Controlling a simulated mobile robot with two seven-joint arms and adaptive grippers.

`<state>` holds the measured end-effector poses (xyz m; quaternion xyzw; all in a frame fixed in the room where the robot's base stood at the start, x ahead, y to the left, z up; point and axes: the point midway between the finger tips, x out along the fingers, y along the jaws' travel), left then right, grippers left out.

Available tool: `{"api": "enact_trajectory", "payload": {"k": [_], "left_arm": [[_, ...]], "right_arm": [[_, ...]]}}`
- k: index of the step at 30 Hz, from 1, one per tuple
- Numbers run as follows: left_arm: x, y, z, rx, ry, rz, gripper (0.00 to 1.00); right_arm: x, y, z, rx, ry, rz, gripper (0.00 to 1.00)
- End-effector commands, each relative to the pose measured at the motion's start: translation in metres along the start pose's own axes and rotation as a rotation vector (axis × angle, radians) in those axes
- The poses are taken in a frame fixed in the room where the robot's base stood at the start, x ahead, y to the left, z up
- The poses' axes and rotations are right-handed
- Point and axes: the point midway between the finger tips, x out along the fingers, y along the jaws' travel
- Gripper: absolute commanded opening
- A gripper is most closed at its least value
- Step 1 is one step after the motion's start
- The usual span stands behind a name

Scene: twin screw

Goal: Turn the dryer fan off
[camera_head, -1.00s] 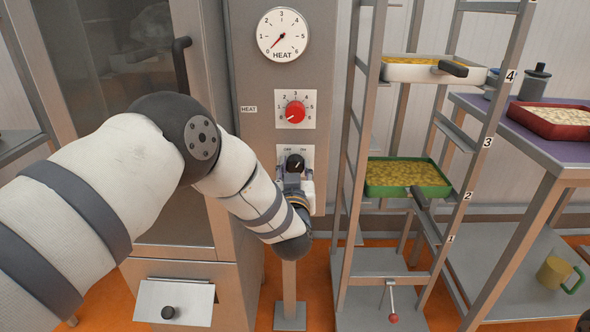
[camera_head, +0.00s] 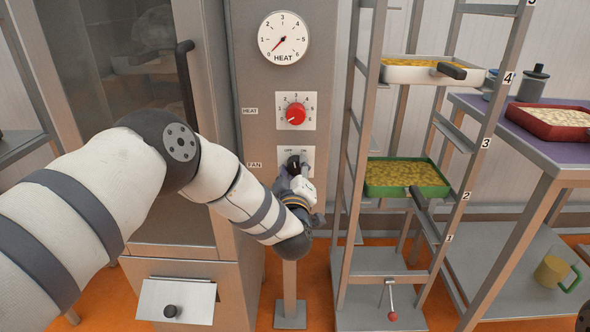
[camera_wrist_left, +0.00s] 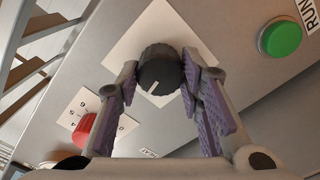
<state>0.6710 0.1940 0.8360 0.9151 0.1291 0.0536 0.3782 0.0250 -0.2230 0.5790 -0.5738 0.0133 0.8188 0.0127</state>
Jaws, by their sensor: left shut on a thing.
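The fan knob (camera_head: 293,162) is a black dial on a pale plate marked OFF and ON, with a FAN label at its left. My left gripper (camera_head: 295,168) is at this plate, partly covering it. In the left wrist view the black knob (camera_wrist_left: 160,73) sits between the two purple-padded fingers of my left gripper (camera_wrist_left: 160,75), which is shut on it. A white pointer line shows on the knob's face; which label it points at is unclear. My right gripper is not in view.
The red heat knob (camera_head: 295,114) is above the fan knob, below the heat gauge (camera_head: 283,37). A green RUN button (camera_wrist_left: 282,38) is near the fan plate. A rack (camera_head: 352,200) with trays stands close at the right.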

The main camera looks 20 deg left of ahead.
Motion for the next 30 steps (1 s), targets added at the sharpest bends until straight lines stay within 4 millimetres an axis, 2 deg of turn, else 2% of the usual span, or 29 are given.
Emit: {"api": "enact_trajectory", "payload": {"k": [12,30], "left_arm": [[-0.0004,-0.0013,0.0012,-0.263,-0.002,-0.002,0.06],[-0.0006,-0.0008,0.0018,-0.346,-0.004,-0.001,0.06]], "right_arm": [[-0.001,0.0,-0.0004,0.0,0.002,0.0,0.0],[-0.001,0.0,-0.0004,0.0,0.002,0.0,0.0]]}}
